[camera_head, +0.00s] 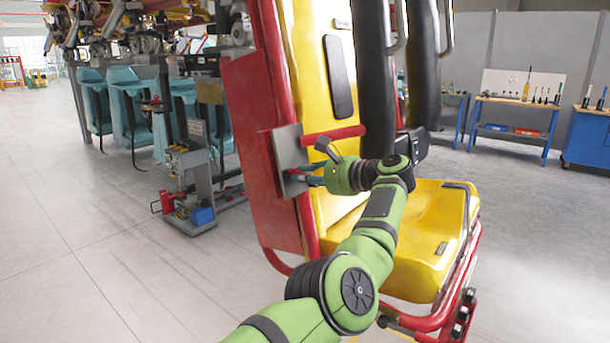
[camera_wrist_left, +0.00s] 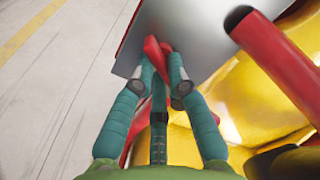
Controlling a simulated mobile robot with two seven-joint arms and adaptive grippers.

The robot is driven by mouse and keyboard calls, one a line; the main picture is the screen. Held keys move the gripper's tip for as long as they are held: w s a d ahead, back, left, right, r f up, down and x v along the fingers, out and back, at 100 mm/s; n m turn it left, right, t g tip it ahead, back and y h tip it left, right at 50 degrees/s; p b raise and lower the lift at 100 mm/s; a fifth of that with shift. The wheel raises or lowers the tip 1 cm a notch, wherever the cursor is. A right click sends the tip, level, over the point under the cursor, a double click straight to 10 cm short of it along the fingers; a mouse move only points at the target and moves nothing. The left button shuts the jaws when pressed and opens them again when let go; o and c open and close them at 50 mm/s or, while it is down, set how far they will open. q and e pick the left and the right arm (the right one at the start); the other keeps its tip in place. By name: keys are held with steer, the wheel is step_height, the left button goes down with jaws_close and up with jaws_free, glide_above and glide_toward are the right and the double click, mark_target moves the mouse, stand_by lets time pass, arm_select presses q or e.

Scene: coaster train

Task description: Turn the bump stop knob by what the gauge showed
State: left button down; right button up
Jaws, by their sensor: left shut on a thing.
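The red bump stop knob (camera_wrist_left: 153,48) sits against a grey metal plate (camera_wrist_left: 190,30) in the left wrist view. My left gripper (camera_wrist_left: 160,80) has its teal fingers shut around the knob, which partly hides it. In the head view the plate (camera_head: 287,150) is on the red side panel of a yellow coaster seat, and my left gripper (camera_head: 302,178) reaches it from the right. I cannot make out a gauge reading. My right gripper is not in view.
A red bar (camera_head: 335,134) runs close above my left gripper. The yellow seat (camera_head: 425,245) and black restraints (camera_head: 375,80) are near my arm. A grey stand (camera_head: 190,190) is on the floor at left. Workbenches (camera_head: 515,115) stand at the back right. The left floor is largely clear.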

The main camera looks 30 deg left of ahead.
arm_select(q)
steer(key=shift+d+n, duration=0.1)
steer(key=shift+n, duration=0.4)
steer(key=c, duration=1.2)
jaws_free()
steer(key=shift+d, duration=0.2)
steer(key=v, duration=0.7)
steer(key=shift+d+r, duration=0.1)
steer(key=shift+d, duration=0.15)
